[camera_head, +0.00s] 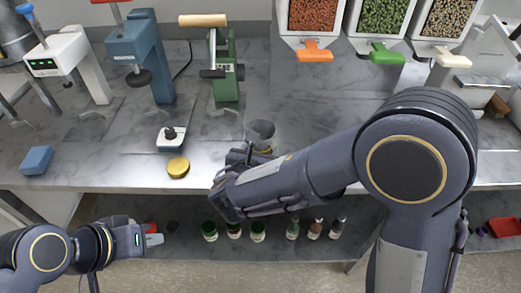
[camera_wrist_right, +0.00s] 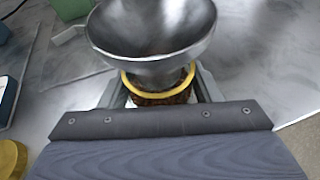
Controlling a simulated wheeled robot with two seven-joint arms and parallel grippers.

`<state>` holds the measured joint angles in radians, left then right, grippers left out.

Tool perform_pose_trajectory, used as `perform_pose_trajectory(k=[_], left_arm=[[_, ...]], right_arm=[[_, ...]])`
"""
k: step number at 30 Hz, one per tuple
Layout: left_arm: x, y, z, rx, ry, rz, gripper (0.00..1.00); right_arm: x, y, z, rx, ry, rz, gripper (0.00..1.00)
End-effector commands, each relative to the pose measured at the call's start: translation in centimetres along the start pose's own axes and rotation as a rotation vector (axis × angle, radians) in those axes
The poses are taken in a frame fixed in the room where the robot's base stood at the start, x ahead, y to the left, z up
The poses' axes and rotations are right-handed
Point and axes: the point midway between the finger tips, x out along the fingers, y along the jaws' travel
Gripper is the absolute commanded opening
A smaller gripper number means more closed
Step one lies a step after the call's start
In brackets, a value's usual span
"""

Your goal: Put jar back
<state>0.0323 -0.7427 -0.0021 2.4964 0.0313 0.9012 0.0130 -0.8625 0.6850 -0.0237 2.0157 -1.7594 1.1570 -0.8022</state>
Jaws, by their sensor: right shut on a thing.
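The jar (camera_wrist_right: 160,98) has a yellow rim and dark brown contents, and stands between the fingers of my right gripper (camera_wrist_right: 158,95), which is shut on it. A grey metal funnel (camera_wrist_right: 150,35) sits in the jar's mouth. In the head view the funnel (camera_head: 261,130) shows above the worktop near its front edge, with a bit of the jar's yellow rim (camera_head: 264,150) below; my right wrist hides most of the jar. A round yellow lid (camera_head: 178,167) lies on the worktop to the left. My left gripper (camera_head: 152,236) is low, in front of the lower shelf; its finger gap is unclear.
A small white device with a black knob (camera_head: 171,139) stands behind the lid, and a blue block (camera_head: 36,160) lies far left. Presses and hoppers line the back. Several small bottles (camera_head: 258,232) stand on the lower shelf. The worktop right of the green press is clear.

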Motion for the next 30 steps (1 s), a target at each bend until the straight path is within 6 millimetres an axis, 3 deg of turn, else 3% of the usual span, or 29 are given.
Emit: perform_pose_trajectory(k=[1,2,6,17,20,30], left_arm=[[0.3,-0.1,0.1,0.0,0.0,0.0,0.0],[0.1,-0.1,0.1,0.0,0.0,0.0,0.0],[0.1,-0.1,0.1,0.0,0.0,0.0,0.0],[-0.4,0.2,-0.2,0.0,0.0,0.0,0.0],[-0.1,0.0,-0.1,0.0,0.0,0.0,0.0],[0.0,0.0,0.0,0.0,0.0,0.0,0.0]], right_arm=[[0.1,0.0,-0.2,0.001,-0.002,0.0,0.22],[0.1,0.0,-0.2,0.0,0.0,0.0,0.62],[0.0,0.0,-0.1,0.0,0.0,0.0,0.79],[-0.2,0.0,0.5,0.0,0.0,0.0,0.79],[-1.5,0.1,0.2,0.001,-0.001,0.003,0.79],[-8.7,0.1,0.2,0.001,-0.002,0.005,0.79]])
